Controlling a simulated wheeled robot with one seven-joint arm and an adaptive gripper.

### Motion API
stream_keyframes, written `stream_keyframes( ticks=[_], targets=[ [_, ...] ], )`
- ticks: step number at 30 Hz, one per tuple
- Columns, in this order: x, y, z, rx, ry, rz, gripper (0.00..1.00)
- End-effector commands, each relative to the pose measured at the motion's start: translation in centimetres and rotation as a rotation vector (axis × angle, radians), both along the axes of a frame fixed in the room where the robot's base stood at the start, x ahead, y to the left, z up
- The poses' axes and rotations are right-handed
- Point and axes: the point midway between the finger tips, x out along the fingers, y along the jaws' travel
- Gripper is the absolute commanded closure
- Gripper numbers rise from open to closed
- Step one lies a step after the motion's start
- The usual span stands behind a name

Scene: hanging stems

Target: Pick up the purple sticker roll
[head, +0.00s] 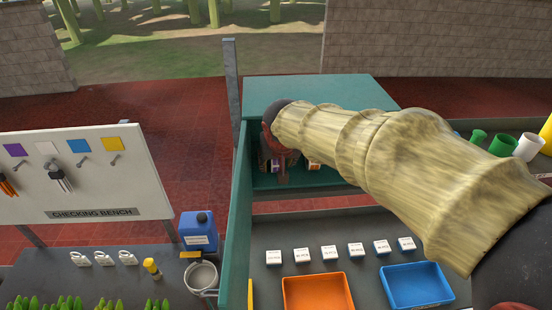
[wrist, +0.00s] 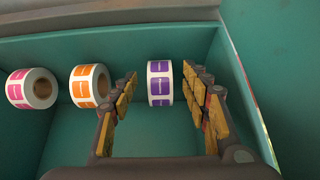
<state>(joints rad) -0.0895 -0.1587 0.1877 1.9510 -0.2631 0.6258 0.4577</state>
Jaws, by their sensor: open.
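The purple sticker roll (wrist: 160,83) stands on its edge in a teal compartment, with its purple labels facing the wrist camera. My gripper (wrist: 160,88) is open, with one finger to the left of the roll and one to its right. The right finger looks very close to the roll; I cannot tell whether it touches. In the head view, my gripper (head: 283,165) reaches into the teal cabinet. A little of the purple roll (head: 275,166) shows there beside my fingers; the rest is hidden.
An orange sticker roll (wrist: 89,86) and a pink one (wrist: 32,88) stand to the left in the wrist view. The compartment's teal wall (wrist: 245,90) is close to my right finger. Below the cabinet are an orange tray (head: 317,292), a blue tray (head: 416,287) and several white boxes.

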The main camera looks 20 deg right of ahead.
Motion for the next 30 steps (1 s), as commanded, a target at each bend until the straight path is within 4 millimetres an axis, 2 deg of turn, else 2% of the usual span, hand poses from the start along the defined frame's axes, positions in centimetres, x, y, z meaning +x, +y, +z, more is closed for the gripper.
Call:
stream_keyframes(
  ticks=[5, 9, 12, 15, 24, 30],
  targets=[
    [1.3, -0.3, 0.0, 0.0, 0.002, -0.001, 0.53],
    [3.3, -0.7, 0.0, 0.0, 0.003, -0.001, 0.53],
    [3.9, -0.8, -1.5, -0.001, 0.005, -0.001, 0.53],
    [4.4, -0.9, -2.2, 0.001, 0.002, -0.001, 0.53],
    [4.6, -0.9, -2.6, 0.0, 0.0, 0.0, 0.53],
    [4.6, -0.9, -2.6, 0.0, 0.0, 0.0, 0.64]
  ],
)
